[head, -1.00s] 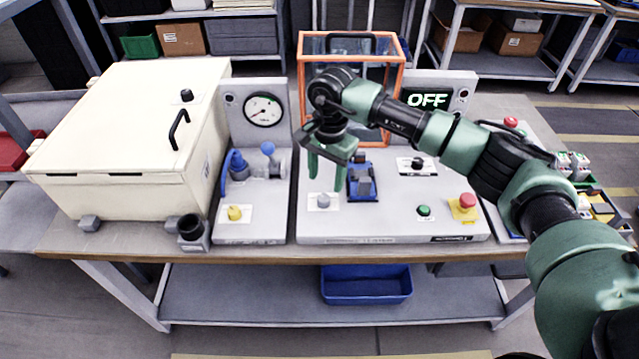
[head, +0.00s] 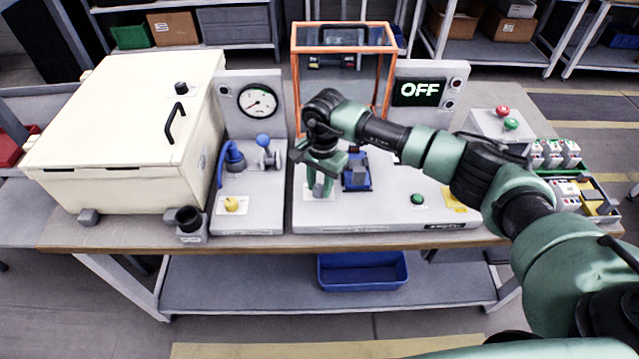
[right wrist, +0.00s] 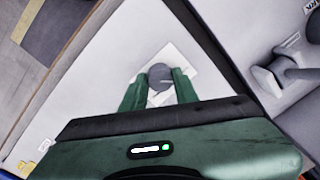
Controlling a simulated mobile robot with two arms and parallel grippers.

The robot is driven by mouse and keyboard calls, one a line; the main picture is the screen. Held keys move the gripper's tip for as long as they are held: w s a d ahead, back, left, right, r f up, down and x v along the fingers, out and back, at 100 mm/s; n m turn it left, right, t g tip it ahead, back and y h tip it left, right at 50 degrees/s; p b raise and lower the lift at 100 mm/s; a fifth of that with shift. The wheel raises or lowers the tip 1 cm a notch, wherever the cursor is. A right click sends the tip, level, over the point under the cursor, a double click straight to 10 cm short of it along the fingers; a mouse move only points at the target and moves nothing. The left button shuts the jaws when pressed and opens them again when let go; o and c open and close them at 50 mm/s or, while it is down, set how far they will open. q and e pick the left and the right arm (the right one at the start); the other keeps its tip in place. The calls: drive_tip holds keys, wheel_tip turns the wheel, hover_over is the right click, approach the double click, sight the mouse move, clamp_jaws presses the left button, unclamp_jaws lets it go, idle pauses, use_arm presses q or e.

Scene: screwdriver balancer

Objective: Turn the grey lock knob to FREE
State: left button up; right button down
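The grey lock knob (right wrist: 160,76) sits on a white label plate on the light grey panel (head: 400,212). In the head view the knob (head: 319,189) is partly hidden by my fingers. My right gripper (head: 320,184) points down over it. In the right wrist view the two green fingers (right wrist: 161,82) stand on either side of the knob, close against it with no clear gap. The label's lettering and the knob's setting are too small to read. My left gripper is not in view.
A blue device (head: 356,174) stands just right of the knob. A green button (head: 417,199) and a yellow-based control (head: 453,196) lie further right. A yellow knob (head: 232,204) and blue-handled valves are on the left panel. An orange-framed case (head: 297,95) and an OFF display (head: 417,93) stand behind.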

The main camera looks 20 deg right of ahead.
drive_tip(key=shift+m+b, duration=0.3)
drive_tip(key=m+b, duration=0.2)
drive_tip(key=shift+f+m, duration=0.15)
drive_tip(key=shift+m, duration=0.15)
drive_tip(key=m+b, duration=0.3)
drive_tip(key=m, duration=0.2)
drive_tip(key=m+b, duration=0.2)
drive_tip(key=m, duration=0.3)
drive_tip(key=shift+a+h, duration=0.1)
drive_tip(key=shift+h, duration=0.2)
drive_tip(key=m+b, duration=0.1)
drive_tip(key=m, duration=0.3)
drive_tip(key=shift+m+b, duration=0.3)
drive_tip(key=shift+b, duration=0.1)
drive_tip(key=shift+r, duration=0.2)
drive_tip(key=c, duration=1.1)
unclamp_jaws()
